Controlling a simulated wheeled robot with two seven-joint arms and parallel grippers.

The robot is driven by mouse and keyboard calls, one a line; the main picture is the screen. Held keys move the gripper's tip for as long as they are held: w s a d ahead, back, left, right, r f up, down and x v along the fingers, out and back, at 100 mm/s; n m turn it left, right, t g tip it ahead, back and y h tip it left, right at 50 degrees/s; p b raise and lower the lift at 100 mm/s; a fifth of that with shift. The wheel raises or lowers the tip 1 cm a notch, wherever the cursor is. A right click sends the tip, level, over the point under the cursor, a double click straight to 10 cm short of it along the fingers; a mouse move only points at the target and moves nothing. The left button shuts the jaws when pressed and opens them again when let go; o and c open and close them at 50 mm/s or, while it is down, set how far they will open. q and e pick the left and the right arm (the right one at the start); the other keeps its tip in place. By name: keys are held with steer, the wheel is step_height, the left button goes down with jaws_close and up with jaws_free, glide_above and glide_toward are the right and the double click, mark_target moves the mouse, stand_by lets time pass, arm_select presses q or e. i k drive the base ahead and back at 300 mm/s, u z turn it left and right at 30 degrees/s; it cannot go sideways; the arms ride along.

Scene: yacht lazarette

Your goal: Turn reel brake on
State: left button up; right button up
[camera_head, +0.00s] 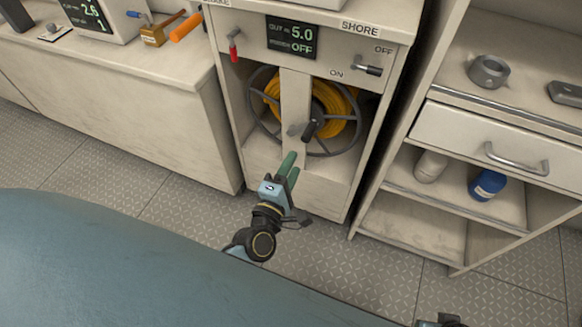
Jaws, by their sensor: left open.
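A yellow cable reel (335,112) sits in the open front of a cabinet (219,88), behind an upright post. Its dark crank handle (309,130) shows at the front. Above it a dark-tipped lever (368,70) points right, with ON to its lower left and OFF above its right end. A red-handled lever (234,51) hangs down at the panel's left. No readable label says which lever is the brake. A display (290,37) reads 5.0 and OFF. My left gripper (290,164), with green fingers, is open and empty, in front of and below the reel.
An open shelf unit (445,205) with a drawer handle (517,164) stands at the right, holding a white jar (431,166) and a blue can (487,185). A counter with tools (187,25) stands at the left. The floor in front of the cabinet looks clear.

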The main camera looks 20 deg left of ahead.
mark_target(233, 50)
steer(key=k, duration=1)
